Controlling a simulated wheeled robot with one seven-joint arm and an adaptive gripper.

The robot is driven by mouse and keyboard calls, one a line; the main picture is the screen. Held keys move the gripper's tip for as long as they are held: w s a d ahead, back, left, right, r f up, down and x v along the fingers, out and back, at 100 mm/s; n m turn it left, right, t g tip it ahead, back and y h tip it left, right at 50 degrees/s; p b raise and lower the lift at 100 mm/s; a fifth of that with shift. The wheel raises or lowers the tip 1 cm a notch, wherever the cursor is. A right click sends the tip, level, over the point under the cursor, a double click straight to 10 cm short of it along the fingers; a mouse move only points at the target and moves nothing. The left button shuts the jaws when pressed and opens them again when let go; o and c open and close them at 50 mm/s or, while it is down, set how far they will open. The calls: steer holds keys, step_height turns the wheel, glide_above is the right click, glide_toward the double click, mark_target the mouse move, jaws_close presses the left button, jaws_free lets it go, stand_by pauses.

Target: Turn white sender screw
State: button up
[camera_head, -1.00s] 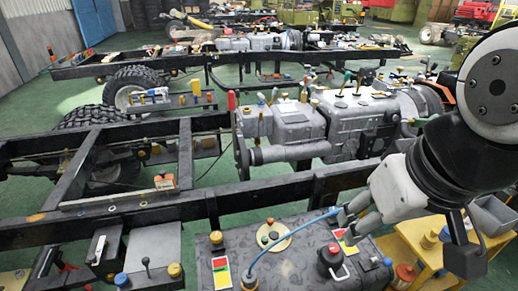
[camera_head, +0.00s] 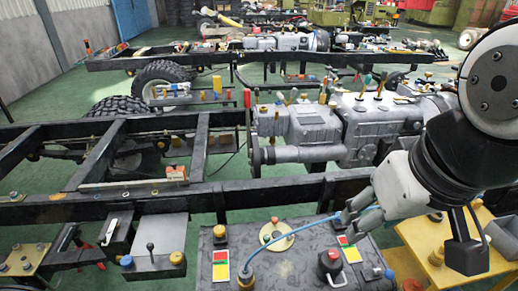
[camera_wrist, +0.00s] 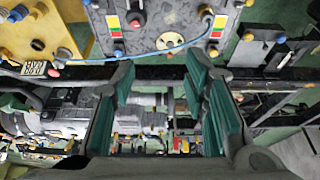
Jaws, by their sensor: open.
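The fuel tank (camera_head: 300,262) is a dark grey box at the front. On its top is the sender, a round cream plate (camera_head: 286,243) with small coloured knobs. It also shows at the top of the wrist view (camera_wrist: 172,40). A white screw on the sender is too small to tell apart. My gripper (camera_head: 350,212) is above the tank's rear edge, right of the sender and apart from it. In the wrist view, its two teal fingers (camera_wrist: 162,78) stand wide apart with nothing held between them.
A blue hose (camera_head: 250,258) arches over the tank beside the sender. A red-topped cap (camera_head: 330,262) and coloured labels sit on the tank. The black chassis rail (camera_head: 240,193) runs behind it, with a grey engine (camera_head: 310,130) beyond. A yellow table (camera_head: 455,262) stands right.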

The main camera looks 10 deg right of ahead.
steer(key=w+f+m+g, duration=0.1)
steer(key=w+f+m, duration=0.1)
steer(key=w, duration=0.9)
steer(key=m+g, duration=0.3)
steer(key=m, duration=0.3)
glide_above(290, 234)
step_height(290, 234, down, 30)
step_height(290, 234, down, 14)
steer(key=shift+s+f, duration=0.15)
steer(key=shift+f, duration=0.1)
jaws_close()
